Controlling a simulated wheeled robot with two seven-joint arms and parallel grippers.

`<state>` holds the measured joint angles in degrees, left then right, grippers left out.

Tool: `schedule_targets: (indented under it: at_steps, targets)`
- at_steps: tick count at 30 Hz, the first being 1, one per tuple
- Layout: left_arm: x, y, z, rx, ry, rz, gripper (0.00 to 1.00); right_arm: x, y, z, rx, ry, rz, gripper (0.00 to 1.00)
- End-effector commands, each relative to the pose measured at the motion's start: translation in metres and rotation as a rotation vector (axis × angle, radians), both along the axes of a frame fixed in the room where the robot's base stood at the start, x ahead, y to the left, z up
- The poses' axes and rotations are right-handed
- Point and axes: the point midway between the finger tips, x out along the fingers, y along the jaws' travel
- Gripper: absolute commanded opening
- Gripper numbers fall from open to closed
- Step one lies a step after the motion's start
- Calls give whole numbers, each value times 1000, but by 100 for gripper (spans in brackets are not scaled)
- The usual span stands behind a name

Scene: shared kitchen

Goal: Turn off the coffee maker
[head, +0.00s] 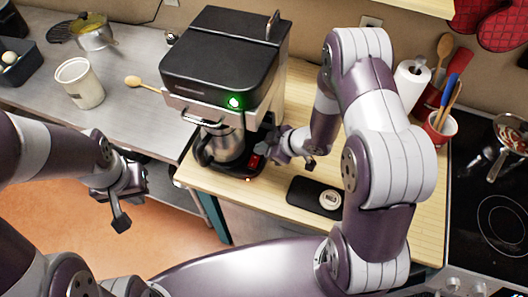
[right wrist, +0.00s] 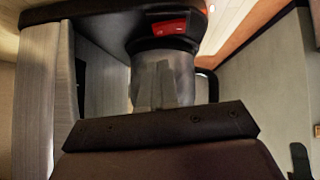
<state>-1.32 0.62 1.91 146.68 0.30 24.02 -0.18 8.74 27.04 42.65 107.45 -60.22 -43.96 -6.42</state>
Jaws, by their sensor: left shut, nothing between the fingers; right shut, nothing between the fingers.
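The coffee maker (head: 215,65) stands on the wooden counter in the head view, black on top with silver parts. A green light (head: 234,102) glows on its front. Its glass carafe (head: 228,146) sits on the black base. A red switch (head: 254,161) is on the base, with a small orange-red light in front. The switch also shows in the right wrist view (right wrist: 168,28). My right gripper (head: 272,157) is shut and empty, close beside the switch; I cannot tell whether it touches. Its closed fingers show in the wrist view (right wrist: 163,72). My left gripper (head: 122,215) is shut and empty, left of the counter.
A black tray (head: 300,192) with a small round white item lies right of the coffee maker. A utensil pot (head: 440,129) and paper roll (head: 408,88) stand behind my right arm. A white cup (head: 80,86) and wooden spoon (head: 140,83) are on the left counter.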

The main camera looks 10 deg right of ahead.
Motion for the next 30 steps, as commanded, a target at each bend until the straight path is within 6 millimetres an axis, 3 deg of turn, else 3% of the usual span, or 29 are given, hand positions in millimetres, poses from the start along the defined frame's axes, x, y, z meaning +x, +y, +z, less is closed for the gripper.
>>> schedule_targets:
  at_steps: [3,9,30]
  targets:
    - [0,0,6,0,0,0,0,1,-2,-18,1,5,-2,0]
    - [0,0,9,0,0,0,0,3,-4,-35,1,1,-1,0]
    - [0,0,5,0,0,0,0,4,-5,-43,0,1,-1,0]
